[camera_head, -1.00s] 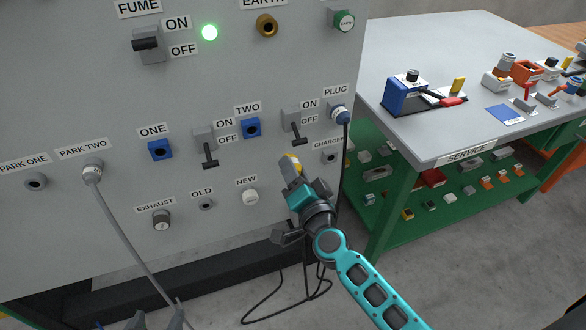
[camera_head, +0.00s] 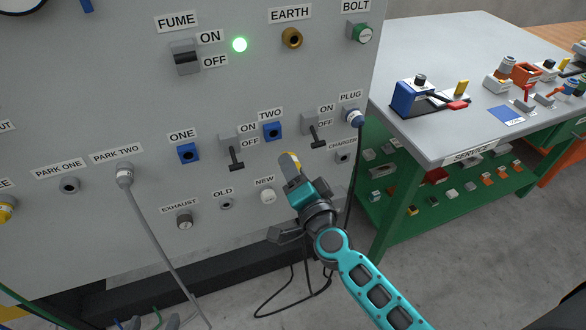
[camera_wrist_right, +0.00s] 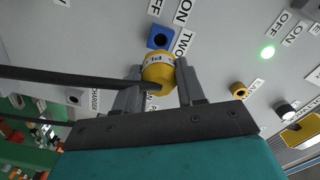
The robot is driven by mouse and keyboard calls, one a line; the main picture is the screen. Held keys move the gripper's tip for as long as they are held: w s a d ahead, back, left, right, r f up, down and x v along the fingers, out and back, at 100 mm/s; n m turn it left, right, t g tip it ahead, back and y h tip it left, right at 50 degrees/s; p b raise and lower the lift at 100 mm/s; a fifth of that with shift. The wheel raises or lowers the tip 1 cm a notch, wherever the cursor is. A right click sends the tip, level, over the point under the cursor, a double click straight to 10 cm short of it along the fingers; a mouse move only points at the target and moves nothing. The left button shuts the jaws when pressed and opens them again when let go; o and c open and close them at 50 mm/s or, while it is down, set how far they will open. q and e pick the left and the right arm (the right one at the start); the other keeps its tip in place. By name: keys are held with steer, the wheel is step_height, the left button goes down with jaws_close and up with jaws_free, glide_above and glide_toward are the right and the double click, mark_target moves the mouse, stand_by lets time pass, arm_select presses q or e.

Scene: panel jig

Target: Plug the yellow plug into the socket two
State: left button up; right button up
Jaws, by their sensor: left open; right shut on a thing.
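The yellow plug (camera_head: 290,161) is held in my right gripper (camera_head: 292,168), in front of the grey panel. In the right wrist view the yellow plug (camera_wrist_right: 158,74) sits between the fingers of the right gripper (camera_wrist_right: 157,82), with a dark cable running left. Socket two (camera_head: 273,131) is a blue square socket, up and left of the plug in the head view. In the wrist view socket two (camera_wrist_right: 160,38) shows empty just beyond the plug, apart from it. My left gripper (camera_head: 152,323) shows only its dark fingertips at the bottom edge, spread and empty.
Blue socket one (camera_head: 188,153) is left of socket two. Black-levered switches stand beside socket two, one on the left (camera_head: 235,152) and one on the right (camera_head: 314,132). A grey cable hangs from park two (camera_head: 124,174). The service bench (camera_head: 445,90) stands at the right.

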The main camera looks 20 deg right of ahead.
steer(key=shift+w+a, duration=0.1)
steer(key=shift+w, duration=2.8)
steer(key=shift+w, duration=1.4)
steer(key=o, duration=1.3)
steer(key=shift+c, duration=0.2)
steer(key=s, duration=1.3)
steer(key=shift+p, duration=0.4)
steer(key=shift+w, duration=0.1)
